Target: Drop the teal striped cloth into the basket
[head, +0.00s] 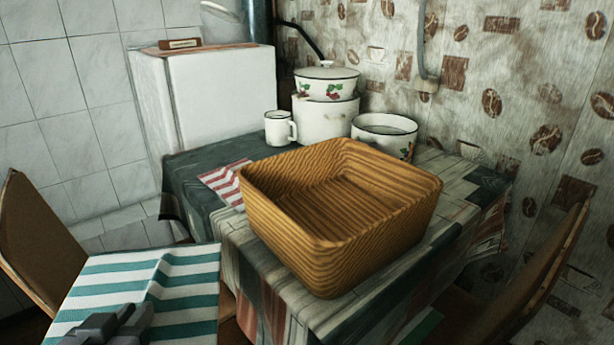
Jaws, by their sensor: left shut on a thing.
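The teal striped cloth (185,292) is white with teal bands and shows at the lower left, in front of and apart from the table. My left gripper (128,318) is at the bottom edge of the view and is shut on the cloth, with the cloth spread out around and beyond it. The basket (290,228) is a rectangular brown wood-grained container on the table, up and to the right of my left gripper. Its visible inside looks empty. My right gripper is not in view.
The table (385,292) has a patterned covering. A red striped cloth (222,180) lies behind the basket's left side. A white mug (280,128), stacked enamel pots (325,118) and an open pot (384,130) stand behind it. Chairs (35,240) flank the table.

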